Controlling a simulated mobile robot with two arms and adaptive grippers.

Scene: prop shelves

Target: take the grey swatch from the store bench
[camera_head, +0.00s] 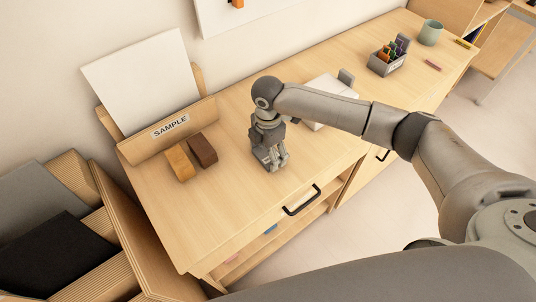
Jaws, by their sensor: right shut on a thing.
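My right gripper (271,160) points down over the wooden bench (235,200), just right of the two swatches. It is shut on a small grey piece, which I take for the grey swatch; the fingers hide most of it, and its grey blends with theirs. I cannot tell whether the piece touches the bench top. A tan swatch (180,162) and a dark brown swatch (203,150) lie side by side on the bench, in front of the wooden holder marked SAMPLE (170,127). My left gripper is not in view.
A white board (143,80) leans in the SAMPLE holder. A white item (325,105) lies behind my right forearm. A grey caddy of pens (388,60) and a green cup (431,33) stand farther right. A bin with dark sheets (55,250) is at left. The bench's front is clear.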

